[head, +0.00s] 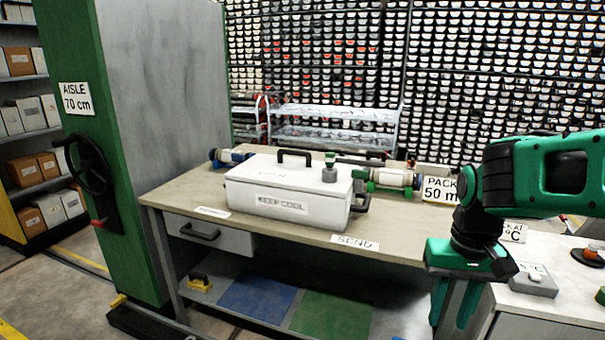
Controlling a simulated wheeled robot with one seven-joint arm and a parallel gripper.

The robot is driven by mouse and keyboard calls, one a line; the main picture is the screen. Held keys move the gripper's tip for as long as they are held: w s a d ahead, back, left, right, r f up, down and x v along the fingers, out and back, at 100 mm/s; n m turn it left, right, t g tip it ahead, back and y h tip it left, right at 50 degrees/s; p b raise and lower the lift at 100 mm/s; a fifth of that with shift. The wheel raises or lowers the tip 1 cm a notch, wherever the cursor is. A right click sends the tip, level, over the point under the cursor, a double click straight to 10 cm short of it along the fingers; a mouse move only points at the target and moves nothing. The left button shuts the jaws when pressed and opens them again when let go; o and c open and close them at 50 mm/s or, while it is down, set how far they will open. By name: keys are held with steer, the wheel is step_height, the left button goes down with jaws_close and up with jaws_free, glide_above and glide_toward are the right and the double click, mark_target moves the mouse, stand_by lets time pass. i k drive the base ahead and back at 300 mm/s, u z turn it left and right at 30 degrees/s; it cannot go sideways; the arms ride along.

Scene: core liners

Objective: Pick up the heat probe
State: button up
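I cannot tell for sure which thing is the heat probe. A small grey cylinder with a green top (329,168) stands on the right part of the white cool box's lid. A thin dark rod (360,162) shows just right of it, behind the box; I cannot tell whether the two are joined. My gripper (450,322) points down at the lower right, in front of the bench's front edge. Its two green fingers are apart, with nothing visible between them. It is well to the right of the cool box and touches nothing that I can see.
The white cool box (285,205) stands on the bench (180,195). Capped core tubes lie behind it on the left (230,156) and right (392,178). A grey box (533,281) sits on the right counter. A green-edged cabinet (128,150) stands left. The bench front is mostly clear.

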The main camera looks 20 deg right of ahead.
mark_target(330, 157)
steer(key=u, duration=0.6)
steer(key=k, duration=0.85)
steer(key=u, duration=0.7)
steer(key=i, duration=1.2)
steer(key=z, duration=1.05)
steer(key=i, duration=0.85)
steer(key=z, duration=0.95)
steer(key=i, duration=0.4)
steer(key=z, duration=0.25)
